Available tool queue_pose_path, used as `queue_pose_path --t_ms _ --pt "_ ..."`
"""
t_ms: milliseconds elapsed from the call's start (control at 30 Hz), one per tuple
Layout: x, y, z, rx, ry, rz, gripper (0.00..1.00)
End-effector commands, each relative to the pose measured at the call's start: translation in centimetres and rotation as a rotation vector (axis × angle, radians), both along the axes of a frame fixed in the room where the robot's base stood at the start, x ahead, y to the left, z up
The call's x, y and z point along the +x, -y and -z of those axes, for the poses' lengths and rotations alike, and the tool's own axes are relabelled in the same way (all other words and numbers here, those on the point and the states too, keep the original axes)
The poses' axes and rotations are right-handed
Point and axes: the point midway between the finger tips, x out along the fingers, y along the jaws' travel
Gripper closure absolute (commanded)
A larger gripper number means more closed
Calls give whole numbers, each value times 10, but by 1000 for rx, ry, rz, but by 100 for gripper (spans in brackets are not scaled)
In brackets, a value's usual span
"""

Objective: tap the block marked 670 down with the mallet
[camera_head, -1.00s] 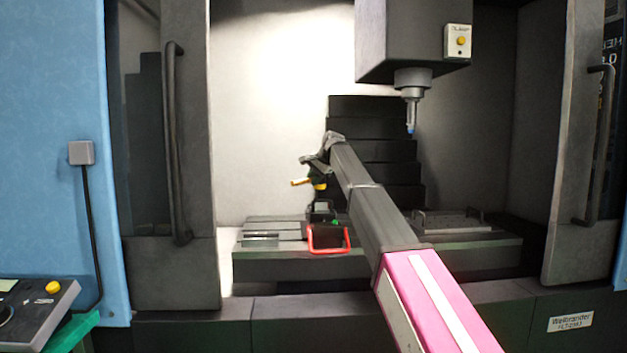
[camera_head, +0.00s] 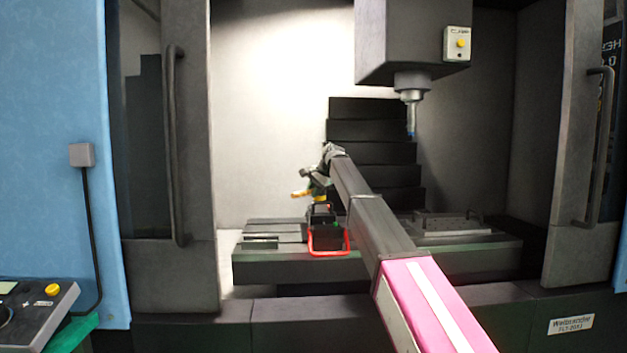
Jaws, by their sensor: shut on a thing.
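My gripper (camera_head: 318,186) is at the end of my arm, above the machine's work table. It is shut on the mallet (camera_head: 301,194), whose yellow-orange part sticks out to the left. A dark block (camera_head: 325,238) sits just below it on the work table, with a red frame or handle at its front. No number can be read on the block, so I cannot tell if it is the one marked 670. The mallet is very close above the dark block; whether they touch cannot be told.
The work table (camera_head: 290,268) spans the machine's opening. A spindle head (camera_head: 412,85) with a blue-tipped tool hangs at the upper right. A flat plate (camera_head: 445,224) with a handle lies on the table's right. Door frames (camera_head: 180,150) stand at both sides.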

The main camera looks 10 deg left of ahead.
Motion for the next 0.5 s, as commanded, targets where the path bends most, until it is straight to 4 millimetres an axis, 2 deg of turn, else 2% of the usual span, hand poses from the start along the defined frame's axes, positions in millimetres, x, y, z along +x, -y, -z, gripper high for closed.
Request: queue_pose_path --t_ms 33,167,267,500 --pt "-2 1 17 0 -1 -1 100" --pt "1 0 10 1 2 0 100" --pt "1 0 1 1 2 0 100" --pt "2 -1 -34 2 2 1 100"
